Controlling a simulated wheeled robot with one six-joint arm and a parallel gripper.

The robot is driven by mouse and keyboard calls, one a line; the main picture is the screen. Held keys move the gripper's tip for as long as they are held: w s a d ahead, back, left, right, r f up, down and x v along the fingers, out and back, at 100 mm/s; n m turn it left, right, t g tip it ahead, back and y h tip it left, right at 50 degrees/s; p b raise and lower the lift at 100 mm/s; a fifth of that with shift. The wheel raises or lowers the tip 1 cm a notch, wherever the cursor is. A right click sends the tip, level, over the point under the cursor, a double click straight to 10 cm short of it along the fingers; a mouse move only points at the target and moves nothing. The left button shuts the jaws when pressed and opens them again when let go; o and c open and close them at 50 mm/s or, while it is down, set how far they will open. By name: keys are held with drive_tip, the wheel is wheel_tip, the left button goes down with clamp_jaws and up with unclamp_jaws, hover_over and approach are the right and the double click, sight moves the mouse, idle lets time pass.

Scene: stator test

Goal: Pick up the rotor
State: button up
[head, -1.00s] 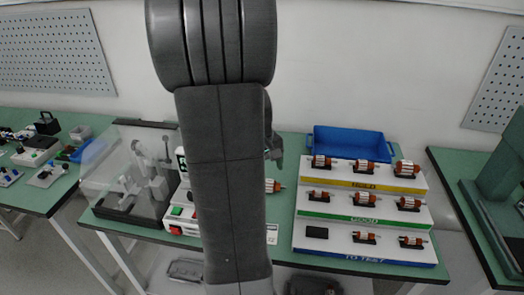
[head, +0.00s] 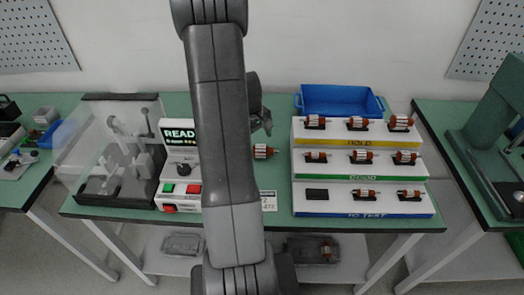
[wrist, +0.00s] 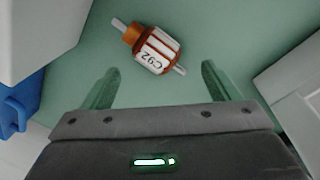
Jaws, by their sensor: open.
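A rotor (wrist: 152,48) with a white-and-copper body, a shaft and the mark "C92" lies on its side on the green table. It lies at a slant just beyond my fingertips in the wrist view. My gripper (wrist: 157,82) is open and empty, its two green fingers apart. In the head view the rotor (head: 264,151) shows to the right of my arm, between the tester and the stepped rack; my arm may hide part of it. My gripper (head: 262,122) is just behind it there, its fingers only partly visible.
The tester (head: 180,170) with its "READY" display stands left of my arm. The stepped rack (head: 362,172) holds several rotors on three tiers and stands right. A blue bin (head: 340,100) is behind the rack. A clear-covered fixture (head: 118,150) stands far left.

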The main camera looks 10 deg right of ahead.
sight(260, 146)
drive_tip(key=f, duration=0.2)
drive_tip(key=d+f+p, duration=0.1)
drive_tip(key=shift+s+d+f, duration=0.1)
drive_tip(key=shift+d+f, duration=0.05)
drive_tip(key=shift+f, duration=0.9)
drive_tip(key=c, duration=1.7)
drive_tip(key=shift+r, duration=0.15)
wheel_tip(260, 146, up, 10)
drive_tip(key=shift+f+b, duration=0.1)
drive_tip(key=shift+b, duration=0.35)
